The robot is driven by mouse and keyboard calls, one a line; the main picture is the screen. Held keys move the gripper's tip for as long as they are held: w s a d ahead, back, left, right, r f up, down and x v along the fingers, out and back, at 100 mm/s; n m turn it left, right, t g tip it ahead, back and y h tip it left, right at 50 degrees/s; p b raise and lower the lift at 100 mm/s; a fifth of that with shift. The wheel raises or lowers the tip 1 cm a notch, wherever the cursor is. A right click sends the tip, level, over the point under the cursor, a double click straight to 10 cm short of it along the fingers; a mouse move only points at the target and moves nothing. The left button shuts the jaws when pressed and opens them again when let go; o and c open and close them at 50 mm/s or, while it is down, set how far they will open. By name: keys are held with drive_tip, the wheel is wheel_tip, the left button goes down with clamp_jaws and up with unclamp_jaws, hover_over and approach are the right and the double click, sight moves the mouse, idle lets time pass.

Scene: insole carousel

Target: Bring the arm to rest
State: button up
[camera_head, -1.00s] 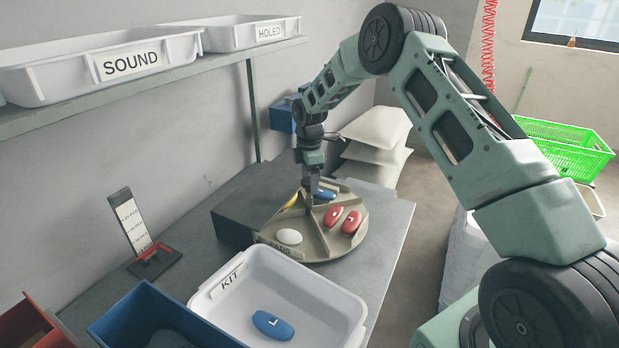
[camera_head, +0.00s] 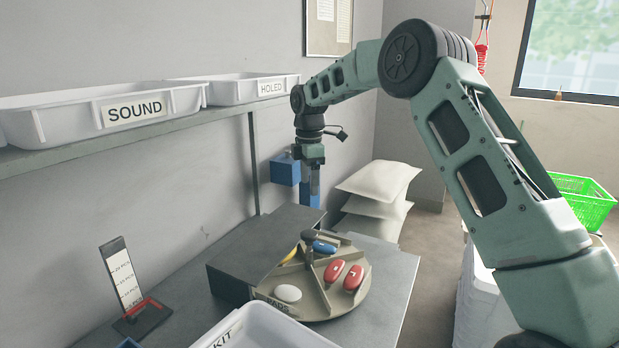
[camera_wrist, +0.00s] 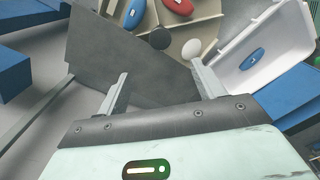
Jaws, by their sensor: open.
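My gripper (camera_head: 314,190) hangs in the air above the back of the carousel, fingers pointing down. In the wrist view, its two fingers (camera_wrist: 160,84) stand wide apart with nothing between them. The round beige carousel (camera_head: 325,305), labelled PADS, stands on the grey bench below, clear of the fingers. Its divided compartments hold a white oval pad (camera_head: 288,293), two red pads (camera_head: 334,271) and a blue pad (camera_head: 324,248). A yellow piece (camera_head: 291,255) is partly hidden by the dark cover (camera_head: 262,255).
SOUND (camera_head: 70,118) and HOLED (camera_head: 235,90) trays sit on the wall shelf. The KIT tray (camera_head: 262,330) is at the front; the wrist view shows a blue pad (camera_wrist: 252,58) inside it. A gauge stand (camera_head: 125,278) is left. White sacks (camera_head: 378,180) and a green basket (camera_head: 582,200) are beyond.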

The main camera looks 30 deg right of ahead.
drive_tip(key=shift+r, duration=0.75)
